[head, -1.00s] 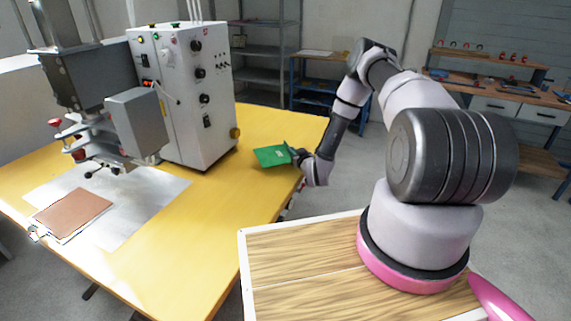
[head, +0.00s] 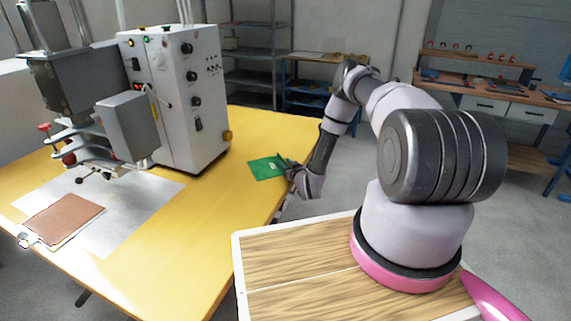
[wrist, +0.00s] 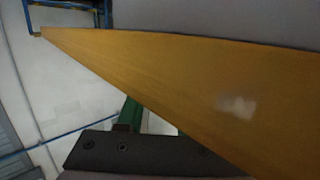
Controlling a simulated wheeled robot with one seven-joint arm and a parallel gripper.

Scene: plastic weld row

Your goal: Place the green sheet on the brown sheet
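The green sheet (head: 266,168) is at the right side of the yellow table, near its edge, in the head view. My gripper (head: 287,165) is at the sheet's right edge and appears shut on it. The fingertips are small and partly hidden there. In the wrist view, narrow green parts (wrist: 131,112) show beside a dark gripper part; the grip itself is not clear. The brown sheet (head: 62,219) lies flat at the table's front left, on a pale sheet over a grey metal plate, well away from my gripper.
A white control box (head: 180,100) with knobs and a grey press head (head: 128,122) stand on the yellow table (head: 190,245), between the two sheets at the back. The table's front middle is clear. A wood-topped surface (head: 290,262) is near my arm's base.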

